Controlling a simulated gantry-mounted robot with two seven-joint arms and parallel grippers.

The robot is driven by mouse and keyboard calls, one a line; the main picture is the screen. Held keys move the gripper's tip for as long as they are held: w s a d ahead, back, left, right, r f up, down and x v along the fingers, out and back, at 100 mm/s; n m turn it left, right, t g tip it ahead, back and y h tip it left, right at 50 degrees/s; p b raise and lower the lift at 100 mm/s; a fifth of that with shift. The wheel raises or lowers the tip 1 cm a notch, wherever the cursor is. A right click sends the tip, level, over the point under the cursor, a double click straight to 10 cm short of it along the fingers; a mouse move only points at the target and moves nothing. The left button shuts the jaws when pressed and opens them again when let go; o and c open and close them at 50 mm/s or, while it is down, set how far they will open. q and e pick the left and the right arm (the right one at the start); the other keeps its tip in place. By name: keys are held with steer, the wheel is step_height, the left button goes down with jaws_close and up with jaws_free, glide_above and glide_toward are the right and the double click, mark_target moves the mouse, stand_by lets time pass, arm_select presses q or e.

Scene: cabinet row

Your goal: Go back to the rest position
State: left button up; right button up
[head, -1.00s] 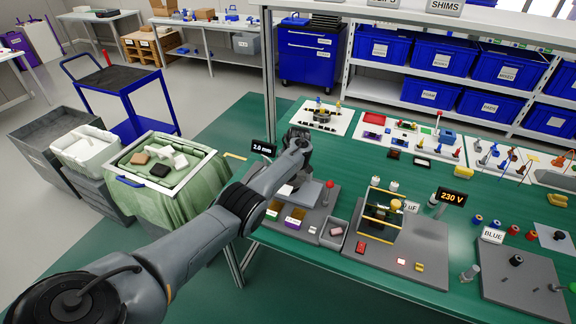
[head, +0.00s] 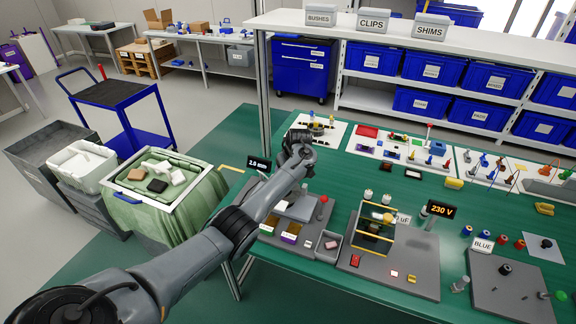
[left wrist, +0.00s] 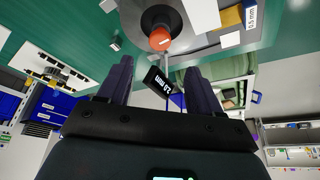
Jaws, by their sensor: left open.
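My left arm comes in from the lower left in the head view and reaches over the green bench (head: 345,205). My left gripper (head: 298,140) is above the bench, close to the black "2.0 mm" display (head: 259,164). Its fingers are hard to make out there. In the left wrist view the two dark fingers of my left gripper (left wrist: 160,78) stand wide apart. Nothing is held between them. The display (left wrist: 159,81) shows beyond the gap, and a red-orange knob (left wrist: 160,39) is above it in the picture. My right gripper is in neither view.
Under my left forearm is a grey fixture with a red-topped post (head: 323,200) and a small grey tray (head: 328,246). A yellow-framed unit (head: 375,229) stands to its right, beside the "230 V" display (head: 442,209). A cloth-draped crate (head: 178,207) stands left of the bench.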

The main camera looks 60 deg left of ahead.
arm_select(q)
steer(key=shift+d+r, duration=0.25)
steer(key=shift+r, duration=0.3)
steer(key=s+d+f+m+t, duration=0.1)
steer(key=s+d+f+m, duration=0.3)
steer(key=d, duration=0.4)
steer(key=s+d+f+m+h, duration=0.1)
steer(key=s+d+f+m, duration=0.15)
steer(key=d+f, duration=0.4)
steer(key=s+d+f+m+t, duration=0.1)
steer(key=s+d+f+m, duration=0.3)
steer(key=d, duration=0.6)
steer(key=s+d+m+h, duration=0.2)
steer(key=s+d+m, duration=0.3)
steer(key=s+d, duration=0.5)
steer(key=s+d+r+m+t+h, duration=0.1)
steer(key=s+d+r+m, duration=0.1)
steer(key=s+d+r, duration=0.3)
steer(key=s+d+r+m+h, duration=0.1)
steer(key=s+d+r, duration=0.1)
steer(key=s, duration=0.4)
step_height(320, 180, up, 26)
steer(key=p, duration=2.6)
steer(key=shift+f, duration=0.2)
